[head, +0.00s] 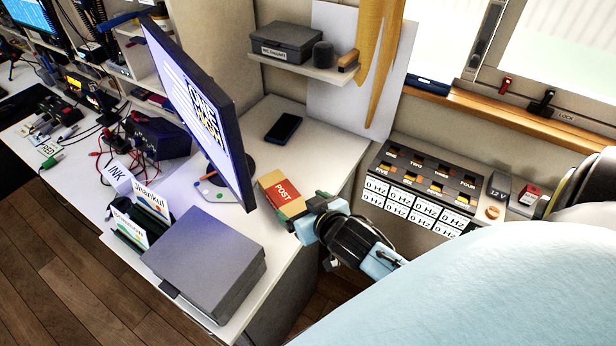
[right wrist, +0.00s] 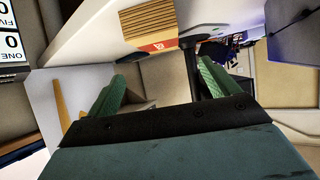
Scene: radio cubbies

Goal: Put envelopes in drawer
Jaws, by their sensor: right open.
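A tan stack of envelopes (head: 283,192) with a red POST label lies on the white desk (head: 300,140), right of the monitor's base. In the right wrist view the stack (right wrist: 150,22) shows its layered brown edges and part of the red label. My right gripper (head: 306,213) is at the stack's near right side in the head view. In the right wrist view its green fingers (right wrist: 163,76) are apart with nothing between them, and the stack is beyond their tips. No drawer front can be made out clearly. My left gripper is not in view.
A monitor (head: 205,105) stands left of the stack. A grey lidded box (head: 205,258) and a black holder with name cards (head: 145,205) occupy the desk's near end. A dark phone (head: 283,127) lies behind. A shelf (head: 305,68) hangs above, and a switch panel (head: 420,190) is right.

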